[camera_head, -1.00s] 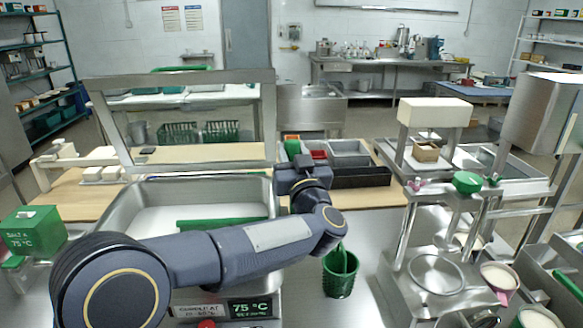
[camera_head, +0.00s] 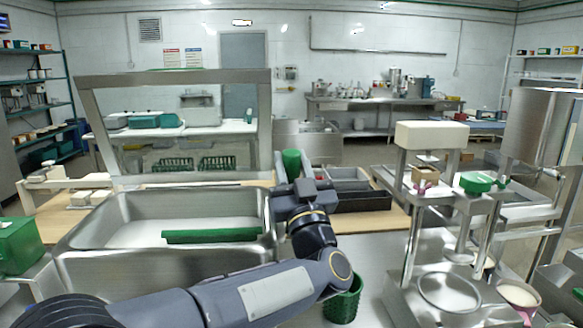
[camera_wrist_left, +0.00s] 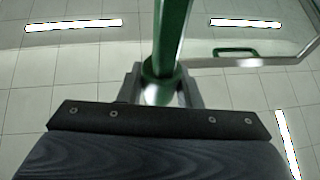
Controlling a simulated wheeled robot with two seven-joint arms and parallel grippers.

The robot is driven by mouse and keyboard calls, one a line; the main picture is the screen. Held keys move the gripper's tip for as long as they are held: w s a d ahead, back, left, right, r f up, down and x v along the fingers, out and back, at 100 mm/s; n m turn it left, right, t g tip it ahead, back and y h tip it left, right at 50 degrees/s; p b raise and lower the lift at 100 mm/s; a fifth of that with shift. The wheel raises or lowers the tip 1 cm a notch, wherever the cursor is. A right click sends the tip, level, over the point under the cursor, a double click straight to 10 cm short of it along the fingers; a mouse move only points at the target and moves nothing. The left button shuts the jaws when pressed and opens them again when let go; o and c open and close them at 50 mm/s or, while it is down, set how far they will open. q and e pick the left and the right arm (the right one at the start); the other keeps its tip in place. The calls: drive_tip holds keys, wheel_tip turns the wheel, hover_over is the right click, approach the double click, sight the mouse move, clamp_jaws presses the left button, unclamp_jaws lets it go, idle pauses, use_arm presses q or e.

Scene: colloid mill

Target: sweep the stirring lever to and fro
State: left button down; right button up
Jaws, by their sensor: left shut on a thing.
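The stirring lever (camera_wrist_left: 172,30) is a green rod in the left wrist view, running up out of the top edge. My left gripper (camera_wrist_left: 162,92) is shut on its near end, with a finger on either side of a green collar. A green bar (camera_head: 210,236) lies across the inside of the steel vat (camera_head: 165,257). My right gripper is not in view.
A green basket (camera_head: 342,305) stands under my left forearm, partly hidden. Grey and black trays (camera_head: 360,201) are behind and right of the gripper. A steel stand (camera_head: 400,245) with a green knob (camera_head: 476,181) is at right. A green box (camera_head: 18,246) is at left.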

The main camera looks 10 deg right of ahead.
use_arm(q)
drive_tip(key=c, duration=1)
unclamp_jaws()
drive_tip(key=shift+c, duration=0.2)
drive_tip(key=b+v, duration=0.1)
drive_tip(key=v, duration=0.6)
drive_tip(key=shift+s+f, duration=0.25)
drive_tip(key=shift+s, duration=0.1)
drive_tip(key=shift+d, duration=0.1)
